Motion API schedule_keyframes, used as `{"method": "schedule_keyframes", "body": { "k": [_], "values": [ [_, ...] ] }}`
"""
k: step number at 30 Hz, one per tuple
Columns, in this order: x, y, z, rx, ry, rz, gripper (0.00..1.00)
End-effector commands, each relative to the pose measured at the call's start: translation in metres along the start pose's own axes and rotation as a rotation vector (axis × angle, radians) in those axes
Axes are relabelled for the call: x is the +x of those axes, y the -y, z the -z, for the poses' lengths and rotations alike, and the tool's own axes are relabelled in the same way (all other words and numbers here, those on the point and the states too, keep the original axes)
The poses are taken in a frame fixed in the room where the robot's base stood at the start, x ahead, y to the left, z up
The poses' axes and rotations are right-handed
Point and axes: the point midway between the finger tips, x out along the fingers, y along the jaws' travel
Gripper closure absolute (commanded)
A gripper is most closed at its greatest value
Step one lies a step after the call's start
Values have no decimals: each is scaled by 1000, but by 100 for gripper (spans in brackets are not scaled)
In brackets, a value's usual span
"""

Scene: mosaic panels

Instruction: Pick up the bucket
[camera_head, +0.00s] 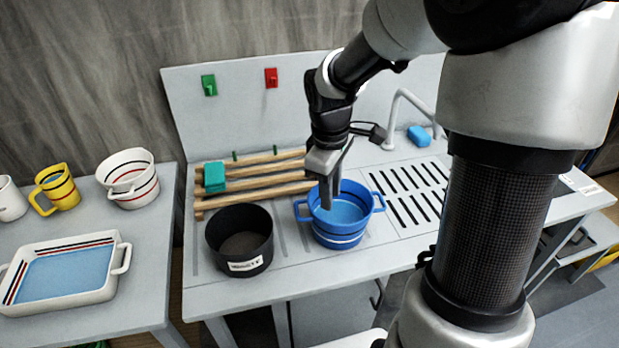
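A blue round vessel (341,232) with white stripes and two side handles stands upright on the grey counter; it may be the bucket. My gripper (331,196) points down over it, with fingertips inside its outline near the back-left rim. I cannot tell whether the fingers touch the rim or how far apart they are. A white striped vessel (133,182) with a handle, also bucket-like, stands on the left table. The far rim of the blue vessel is partly hidden by my gripper.
A black pot (240,257) with a label stands just left of the blue vessel. Wooden slats (262,172) with a green block (214,177) lie behind. A faucet (398,110) and drain grid (416,195) are right. A tray (104,289) and yellow mug (62,190) are left.

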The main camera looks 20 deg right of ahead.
Motion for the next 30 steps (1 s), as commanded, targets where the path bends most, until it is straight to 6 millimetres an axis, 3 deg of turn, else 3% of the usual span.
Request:
{"method": "schedule_keyframes", "body": {
  "k": [15, 25, 30],
  "values": [
    [103, 2, 2, -7, -2, 7, 76],
    [130, 0, 4, -5, -3, 5, 76],
    [156, -1, 12, -6, -2, 6, 76]
  ]
}}
